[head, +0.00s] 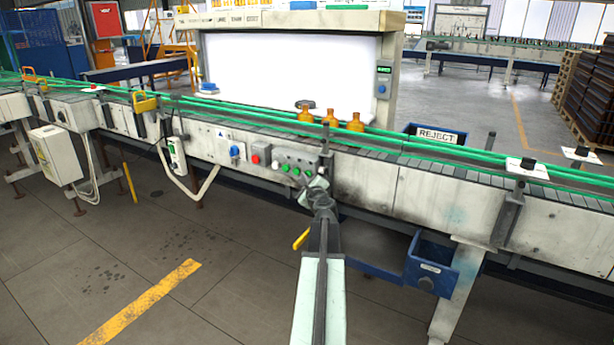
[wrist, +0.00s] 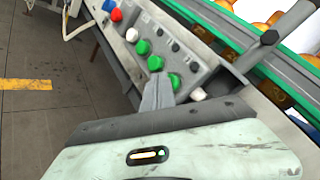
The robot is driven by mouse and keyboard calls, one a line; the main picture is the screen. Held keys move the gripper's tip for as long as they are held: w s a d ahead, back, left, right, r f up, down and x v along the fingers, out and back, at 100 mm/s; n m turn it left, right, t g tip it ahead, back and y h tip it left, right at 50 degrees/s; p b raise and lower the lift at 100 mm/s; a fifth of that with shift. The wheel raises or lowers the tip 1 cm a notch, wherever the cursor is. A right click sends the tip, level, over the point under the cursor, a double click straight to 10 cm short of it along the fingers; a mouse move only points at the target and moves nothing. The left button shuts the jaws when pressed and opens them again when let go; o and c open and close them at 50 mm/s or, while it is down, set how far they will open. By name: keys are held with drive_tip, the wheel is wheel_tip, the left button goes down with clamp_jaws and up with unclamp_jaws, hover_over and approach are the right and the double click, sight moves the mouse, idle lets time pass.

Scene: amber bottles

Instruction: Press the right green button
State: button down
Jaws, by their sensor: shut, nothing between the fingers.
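The control panel (wrist: 160,33) on the conveyor's side carries a row of green buttons. In the wrist view these are a far green button (wrist: 143,47), a middle green button (wrist: 155,63) and the right green button (wrist: 175,82), nearest me. In the head view green buttons (head: 285,168) show just left of my gripper (head: 317,187). My gripper is shut and empty. Its tips (wrist: 158,82) appear in the wrist view right beside the right green button and overlap its edge. I cannot tell whether they touch it.
A white button (wrist: 132,34), a red button (wrist: 117,15) and a blue knob (wrist: 109,5) continue the row. Several amber bottles (head: 330,118) stand on the conveyor (head: 400,150) above. A vertical bracket (head: 325,150) stands by the panel's right end. A blue box (head: 430,265) hangs lower right.

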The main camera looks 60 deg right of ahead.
drive_tip(key=shift+d, duration=0.2)
drive_tip(key=shift+a, duration=0.1)
idle(0.4)
drive_tip(key=shift+a, duration=0.8)
drive_tip(key=shift+a, duration=0.1)
drive_tip(key=a, duration=0.4)
drive_tip(key=shift+a, duration=0.4)
drive_tip(key=shift+w, duration=0.15)
